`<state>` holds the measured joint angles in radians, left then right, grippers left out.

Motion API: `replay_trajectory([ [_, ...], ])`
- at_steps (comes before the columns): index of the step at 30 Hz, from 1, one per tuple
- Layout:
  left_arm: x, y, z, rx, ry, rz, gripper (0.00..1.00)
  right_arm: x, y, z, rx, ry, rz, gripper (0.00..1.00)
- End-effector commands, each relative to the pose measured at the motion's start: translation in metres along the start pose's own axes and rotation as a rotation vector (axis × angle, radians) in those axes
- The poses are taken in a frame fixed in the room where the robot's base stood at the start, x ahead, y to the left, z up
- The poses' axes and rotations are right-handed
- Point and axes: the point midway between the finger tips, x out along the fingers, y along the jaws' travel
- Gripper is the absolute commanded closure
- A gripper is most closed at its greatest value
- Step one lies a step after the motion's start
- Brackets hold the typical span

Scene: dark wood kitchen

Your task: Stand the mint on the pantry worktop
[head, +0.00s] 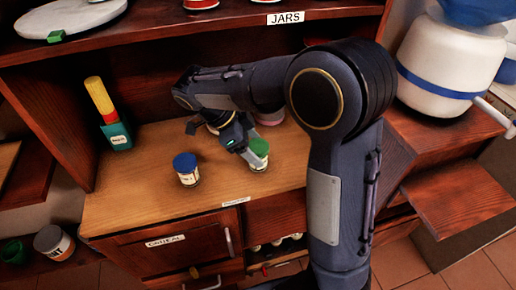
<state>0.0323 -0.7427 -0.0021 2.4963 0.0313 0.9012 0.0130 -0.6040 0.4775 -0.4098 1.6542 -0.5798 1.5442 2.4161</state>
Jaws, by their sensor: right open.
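A small jar with a green lid (259,147) stands upright on the light wood worktop (135,180). It may be the mint, but I cannot read its label. My right gripper (250,157) is open and low over the worktop, right at this jar. One finger crosses in front of the jar's left side; I cannot tell whether it touches. A jar with a blue lid (186,170) stands upright to the left, apart from the gripper. My left gripper is not in view.
A shelf marked JARS (225,23) overhangs the worktop. Below are a drawer marked CRITICAL (165,240) and an open compartment holding jars. The worktop's front left is clear.

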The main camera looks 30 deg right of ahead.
Motion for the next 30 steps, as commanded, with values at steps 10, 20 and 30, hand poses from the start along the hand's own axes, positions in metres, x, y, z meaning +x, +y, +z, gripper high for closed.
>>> replay_trajectory([
  [10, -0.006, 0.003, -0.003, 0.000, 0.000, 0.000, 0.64, -0.048, 0.000, 0.000, 0.000, 0.000, -0.001, 0.29],
  [20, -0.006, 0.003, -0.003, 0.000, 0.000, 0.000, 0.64, -0.050, 0.000, 0.000, -0.001, 0.001, 0.000, 0.29],
  [30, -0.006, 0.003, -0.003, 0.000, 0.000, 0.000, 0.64, -0.050, 0.000, 0.000, -0.001, 0.001, 0.000, 0.29],
])
